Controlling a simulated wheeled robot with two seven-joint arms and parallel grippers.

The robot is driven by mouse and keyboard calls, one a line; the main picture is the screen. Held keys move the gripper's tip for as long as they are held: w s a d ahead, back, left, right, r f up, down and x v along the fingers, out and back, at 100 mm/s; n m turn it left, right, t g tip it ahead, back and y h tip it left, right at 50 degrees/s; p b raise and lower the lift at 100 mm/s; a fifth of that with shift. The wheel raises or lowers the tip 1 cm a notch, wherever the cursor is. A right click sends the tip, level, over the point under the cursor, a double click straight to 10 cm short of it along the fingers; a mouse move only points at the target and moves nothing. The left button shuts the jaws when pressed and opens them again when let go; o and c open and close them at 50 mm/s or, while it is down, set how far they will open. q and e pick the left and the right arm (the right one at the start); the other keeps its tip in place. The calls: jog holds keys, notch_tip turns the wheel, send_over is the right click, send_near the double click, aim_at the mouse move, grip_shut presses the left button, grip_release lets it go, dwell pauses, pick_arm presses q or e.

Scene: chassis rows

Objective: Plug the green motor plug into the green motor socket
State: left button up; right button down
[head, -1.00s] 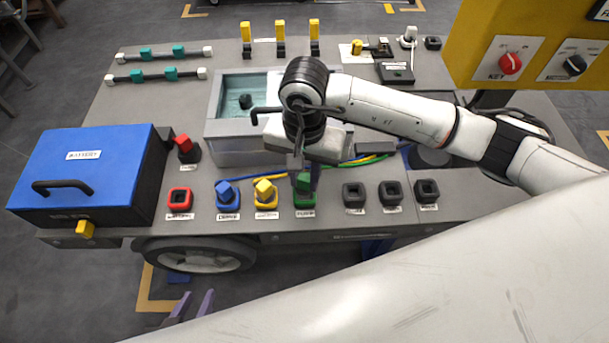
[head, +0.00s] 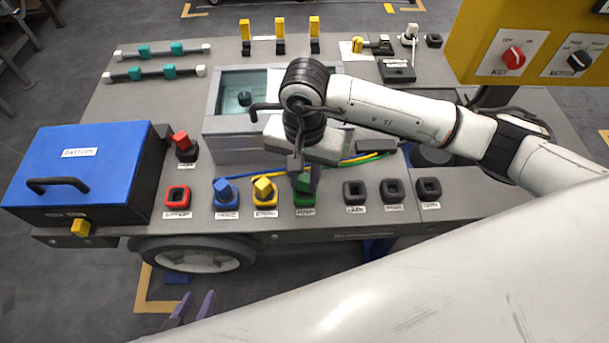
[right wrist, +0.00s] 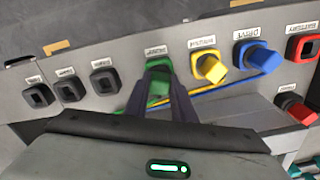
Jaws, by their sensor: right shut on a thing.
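The green socket (head: 305,201) is in the front row of the deck, right of the yellow one. My right gripper (head: 304,184) points down over it, shut on the green motor plug, which the fingers mostly hide. In the right wrist view the green plug (right wrist: 159,88) shows between the purple fingers, in line with the green socket (right wrist: 157,66). The plug is at the socket, but I cannot tell how deep it sits. My left gripper (head: 193,309) is open and empty, low in front of the deck, with only its fingertips showing.
A blue plug (head: 224,190) and yellow plug (head: 263,187) stand in their sockets just left. An empty red socket (head: 177,197) is further left, by the blue battery box (head: 75,170). Empty black sockets (head: 392,193) are to the right. A grey open bin (head: 225,150) stands behind.

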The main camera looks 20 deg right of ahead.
pick_arm(q)
jog(key=shift+f+b, duration=0.45)
jog(key=shift+f, duration=0.1)
pick_arm(e)
jog(key=shift+f, duration=0.55)
jog(key=c, duration=1.4)
grip_release()
jog(key=shift+r, duration=0.6)
notch_tip(320, 180, up, 9)
jog(key=shift+r, duration=0.1)
pick_arm(q)
jog(key=shift+w+d+r, duration=0.2)
jog(key=shift+d+r, duration=0.2)
jog(key=shift+r, duration=0.35)
